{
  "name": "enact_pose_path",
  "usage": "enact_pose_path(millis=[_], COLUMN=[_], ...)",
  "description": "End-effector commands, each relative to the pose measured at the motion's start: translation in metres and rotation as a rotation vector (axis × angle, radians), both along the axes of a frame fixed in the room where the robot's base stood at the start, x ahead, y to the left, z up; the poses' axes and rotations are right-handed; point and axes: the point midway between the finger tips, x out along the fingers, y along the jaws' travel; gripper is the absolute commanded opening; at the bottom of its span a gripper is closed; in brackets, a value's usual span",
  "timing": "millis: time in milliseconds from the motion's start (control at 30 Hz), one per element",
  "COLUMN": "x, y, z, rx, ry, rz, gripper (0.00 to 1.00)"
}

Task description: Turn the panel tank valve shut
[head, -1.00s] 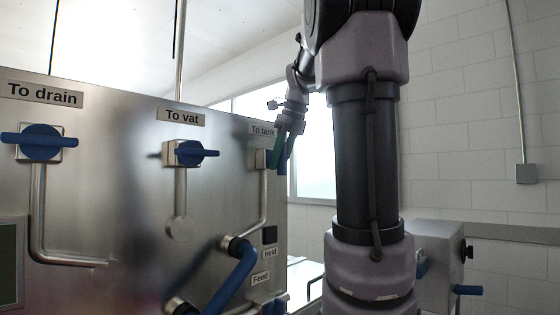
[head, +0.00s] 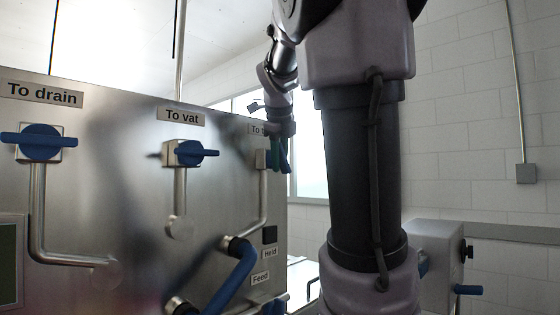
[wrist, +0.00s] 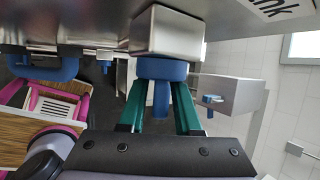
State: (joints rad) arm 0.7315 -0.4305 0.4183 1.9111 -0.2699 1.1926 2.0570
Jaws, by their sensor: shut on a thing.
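The tank valve is on the right end of the steel panel (head: 120,235), under the "To tank" label (head: 258,129), which my wrist partly covers. Its blue handle (head: 285,160) is mostly hidden by my gripper in the head view. In the wrist view the blue handle (wrist: 160,69) sits on a square steel block, with a blue bar pointing towards my gripper's body. My gripper (wrist: 159,92) is shut on the handle, one green finger on each side. The exact turn angle of the handle is hard to tell.
The "To drain" valve (head: 41,142) and "To vat" valve (head: 188,153) have blue handles lying sideways. A blue curved hose (head: 232,280) stands out below. A grey box with a blue handle (head: 468,290) is at the right. Pink-framed items (wrist: 46,103) show in the wrist view.

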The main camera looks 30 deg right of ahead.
Motion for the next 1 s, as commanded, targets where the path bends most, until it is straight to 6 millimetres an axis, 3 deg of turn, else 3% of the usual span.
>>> enact_pose_path(millis=[1000], x=[-0.001], y=[-0.0013], z=[0.0002], rx=[-0.865], ry=[-0.309], rz=[-0.005], gripper=[0.0])
